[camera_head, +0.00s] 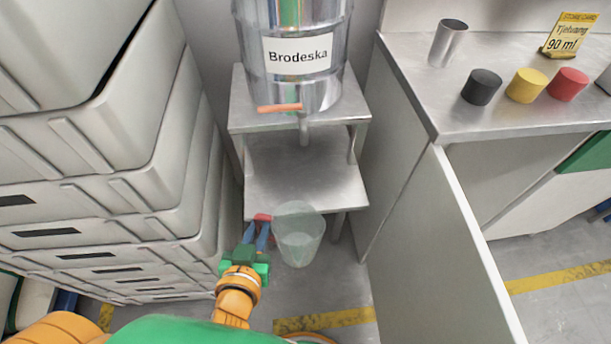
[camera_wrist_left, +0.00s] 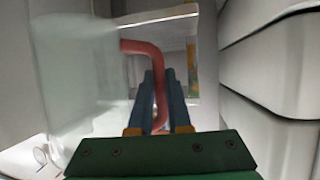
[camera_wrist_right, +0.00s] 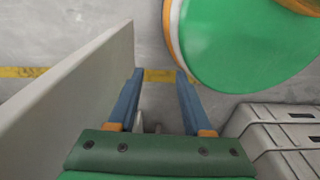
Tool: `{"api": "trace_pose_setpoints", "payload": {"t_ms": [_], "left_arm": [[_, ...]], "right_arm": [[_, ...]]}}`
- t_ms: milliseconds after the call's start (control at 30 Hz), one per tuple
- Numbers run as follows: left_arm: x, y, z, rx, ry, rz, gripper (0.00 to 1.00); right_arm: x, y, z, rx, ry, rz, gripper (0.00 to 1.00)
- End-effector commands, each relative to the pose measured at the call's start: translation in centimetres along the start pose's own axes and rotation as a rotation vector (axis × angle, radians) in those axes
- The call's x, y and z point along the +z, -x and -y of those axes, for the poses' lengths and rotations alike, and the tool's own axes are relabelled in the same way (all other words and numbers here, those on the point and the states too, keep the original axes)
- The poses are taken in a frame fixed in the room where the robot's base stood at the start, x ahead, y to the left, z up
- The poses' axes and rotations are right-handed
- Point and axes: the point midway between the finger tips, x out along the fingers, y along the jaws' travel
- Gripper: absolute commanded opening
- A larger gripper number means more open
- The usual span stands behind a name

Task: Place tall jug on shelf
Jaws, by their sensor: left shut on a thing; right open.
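The tall jug (camera_head: 299,242) is clear and frosted with a red handle. In the head view it is in front of the metal stand's lower shelf (camera_head: 305,180), at its front edge; I cannot tell whether it touches the shelf. My left gripper (camera_head: 260,235) is shut on the jug's red handle (camera_wrist_left: 158,85). The jug's body (camera_wrist_left: 85,85) fills the left of the left wrist view and looks upright. My right gripper (camera_wrist_right: 158,80) is open and empty in the right wrist view, above the floor beside a pale panel.
A steel drum (camera_head: 297,85) labelled Brodeska, with an orange-handled tap (camera_head: 280,108), stands above the lower shelf. Stacked grey crates (camera_head: 100,150) rise at left. An open cabinet door (camera_head: 470,250) is at right. The counter (camera_head: 415,70) holds a metal cup (camera_head: 447,45) and coloured pucks (camera_head: 526,86).

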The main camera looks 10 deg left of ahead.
Motion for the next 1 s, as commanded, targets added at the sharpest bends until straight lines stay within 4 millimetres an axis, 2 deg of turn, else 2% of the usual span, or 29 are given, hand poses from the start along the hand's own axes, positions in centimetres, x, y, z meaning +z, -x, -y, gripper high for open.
{"api": "trace_pose_setpoints", "payload": {"t_ms": [67,133,400,600,700,867,1000], "left_arm": [[-0.6,-0.8,-0.2,0.001,-0.001,-0.006,0.0],[-1.7,-2.4,-0.2,0.0,-0.004,-0.01,0.0],[-5.0,-11.2,-0.1,-0.003,-0.006,-0.005,0.0],[-6.5,-15.3,-0.1,-0.003,-0.004,-0.002,0.0],[-6.7,-16.4,-0.1,-0.004,-0.004,-0.001,0.0],[-3.9,-17.8,0.0,-0.003,-0.003,0.003,0.0],[-3.6,-17.9,-0.1,-0.002,-0.002,0.002,0.0]], "right_arm": [[0.0,0.2,0.0,0.0,0.0,0.0,0.5],[0.1,0.8,0.1,-0.001,0.0,0.003,0.5],[0.7,1.3,0.3,-0.005,0.0,0.017,0.5],[0.6,0.9,0.4,-0.006,0.0,0.013,0.5],[0.5,0.7,0.4,-0.006,0.0,0.012,0.5],[0.6,-0.7,0.4,-0.006,0.0,0.011,0.5],[0.6,-0.6,0.4,-0.006,0.0,0.01,0.5]]}}
